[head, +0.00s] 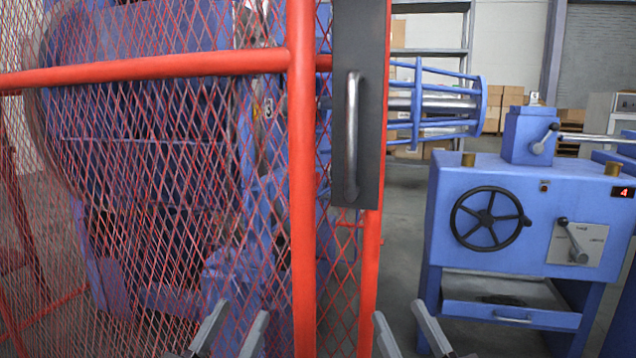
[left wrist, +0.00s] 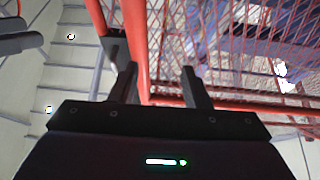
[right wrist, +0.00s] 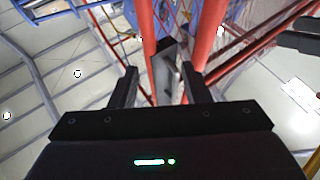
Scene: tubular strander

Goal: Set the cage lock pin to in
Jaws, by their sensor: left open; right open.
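I cannot make out the cage lock pin in any view. The blue machine body (head: 150,130) stands behind the red mesh guard, which hides much of its detail. My left gripper (head: 236,325) is open and empty at the bottom of the head view, in front of the mesh. My right gripper (head: 405,325) is open and empty, low and right of the handle. The left wrist view also shows the open left fingers (left wrist: 159,82).
A blue control cabinet (head: 520,210) with a black handwheel (head: 490,218), a small lever (head: 572,240) and a red display reading 4 (head: 622,192) stands at right. A blue ribbed tube frame (head: 440,105) extends behind the guard. Cardboard boxes (head: 495,95) sit at the back.

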